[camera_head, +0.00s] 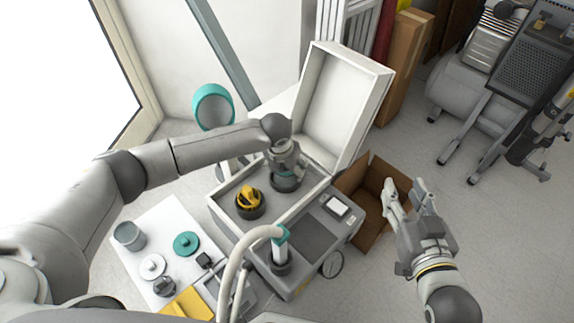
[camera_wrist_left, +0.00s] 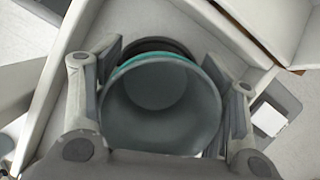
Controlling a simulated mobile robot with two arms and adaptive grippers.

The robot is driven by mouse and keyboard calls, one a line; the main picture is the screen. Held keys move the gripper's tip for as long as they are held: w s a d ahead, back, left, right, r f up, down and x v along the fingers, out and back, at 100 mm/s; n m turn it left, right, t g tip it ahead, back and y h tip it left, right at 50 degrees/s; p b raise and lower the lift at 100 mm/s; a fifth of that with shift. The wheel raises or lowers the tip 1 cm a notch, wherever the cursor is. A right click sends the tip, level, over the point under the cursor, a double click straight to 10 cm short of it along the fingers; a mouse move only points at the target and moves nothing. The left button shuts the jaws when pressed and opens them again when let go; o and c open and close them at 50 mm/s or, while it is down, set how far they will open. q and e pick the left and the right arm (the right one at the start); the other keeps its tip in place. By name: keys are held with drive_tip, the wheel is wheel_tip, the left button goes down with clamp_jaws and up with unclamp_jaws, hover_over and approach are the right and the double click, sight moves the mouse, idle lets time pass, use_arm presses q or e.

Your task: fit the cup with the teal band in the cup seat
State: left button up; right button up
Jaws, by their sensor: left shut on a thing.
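The grey cup with the teal band (camera_wrist_left: 160,105) is between the two fingers of my left gripper (camera_head: 286,172), which is shut on it. In the left wrist view I look down into its open mouth, with the teal band along its far side. A dark round seat (camera_wrist_left: 152,46) shows just beyond and under the cup, inside the white-walled well of the machine (camera_head: 226,207). The cup covers most of the seat, so I cannot tell whether its base is down in it. My right gripper (camera_head: 404,186) is open and empty, right of the machine.
A yellow-and-black part (camera_head: 249,200) sits in the well left of the cup. The machine's white lid (camera_head: 337,105) stands open behind. A cardboard box (camera_head: 370,225) is at right. A white mat (camera_head: 128,262) at left holds a grey cup (camera_head: 130,236) and a teal disc (camera_head: 186,244).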

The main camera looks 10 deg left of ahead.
use_arm(q)
drive_tip(key=shift+s+f, duration=0.1)
drive_tip(key=shift+f, duration=0.15)
drive_tip(key=o, duration=1.1)
drive_tip(key=shift+f, duration=0.2)
drive_tip(key=shift+r, duration=0.1)
drive_tip(key=shift+r, duration=0.1)
drive_tip(key=shift+r, duration=0.25)
drive_tip(key=v, duration=1.1)
drive_tip(key=shift+s+r, duration=0.1)
drive_tip(key=shift+r, duration=0.05)
